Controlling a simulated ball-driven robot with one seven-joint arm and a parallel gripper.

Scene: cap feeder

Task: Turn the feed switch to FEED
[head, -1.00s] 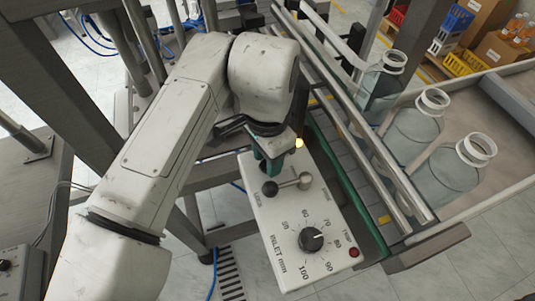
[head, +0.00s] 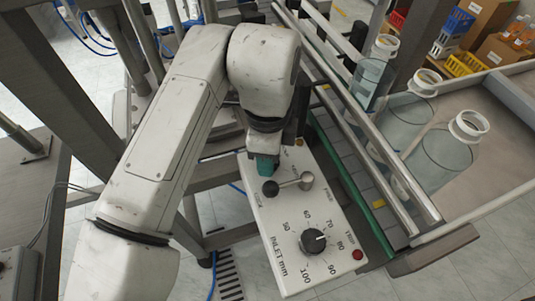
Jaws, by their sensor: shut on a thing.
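The feed switch is a lever (head: 289,184) on a pale control panel (head: 282,236). It has a dark ball (head: 270,188) at its left end and a grey metal ball (head: 306,181) at its right end. The lever lies nearly level across the panel's upper part. My gripper (head: 267,169), with teal fingers, comes down from above at the lever's left end, by the dark ball. It is shut on the lever there; the exact contact is partly hidden by the fingers and wrist.
An amber lamp (head: 299,142) is above, close to my wrist. Conveyor rails (head: 375,130) run along the right, with several clear bottles (head: 443,157) beyond.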

